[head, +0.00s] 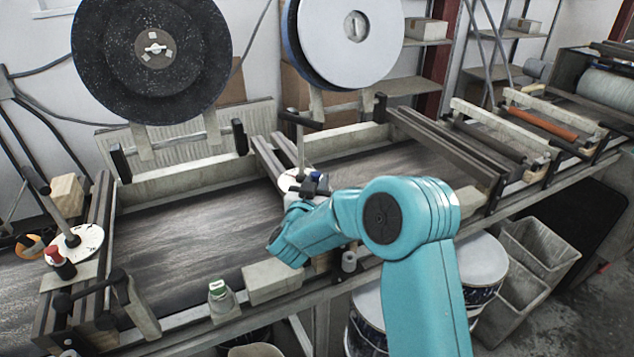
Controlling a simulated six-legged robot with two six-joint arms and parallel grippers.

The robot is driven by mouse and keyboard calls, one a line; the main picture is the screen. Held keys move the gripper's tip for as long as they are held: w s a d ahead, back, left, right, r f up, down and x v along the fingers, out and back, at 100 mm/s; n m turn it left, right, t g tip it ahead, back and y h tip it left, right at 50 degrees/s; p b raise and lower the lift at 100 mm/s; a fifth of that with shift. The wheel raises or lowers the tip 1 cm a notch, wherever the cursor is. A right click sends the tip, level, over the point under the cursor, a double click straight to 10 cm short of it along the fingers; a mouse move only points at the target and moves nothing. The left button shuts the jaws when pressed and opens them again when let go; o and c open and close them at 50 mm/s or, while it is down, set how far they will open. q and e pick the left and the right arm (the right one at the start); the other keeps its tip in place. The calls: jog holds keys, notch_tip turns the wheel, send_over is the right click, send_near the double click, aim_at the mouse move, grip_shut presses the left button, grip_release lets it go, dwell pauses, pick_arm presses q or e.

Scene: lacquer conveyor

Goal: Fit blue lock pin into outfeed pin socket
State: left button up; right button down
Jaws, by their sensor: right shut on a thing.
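My right gripper (316,185) reaches in from the lower right at the end of the teal arm. It is over the far middle of the conveyor, beside a white disc with a metal post (301,150). The small blue top of the lock pin (316,175) shows between its dark fingers, and the gripper is shut on it. The pin's lower part is hidden, so I cannot tell whether it touches anything below. The outfeed pin socket cannot be made out; my arm and gripper cover part of this area. My left gripper is not in view.
A red-topped pin (59,262) and another white disc with a post (78,241) are at the left. Large reels (150,58) rise behind the dark belt (200,240). Grey bins (540,245) stand at right.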

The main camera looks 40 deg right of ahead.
jog(key=shift+f, duration=0.2)
jog(key=c, duration=0.9)
grip_release()
jog(key=shift+o, duration=0.2)
notch_tip(320, 180, up, 20)
jog(key=shift+p, duration=0.4)
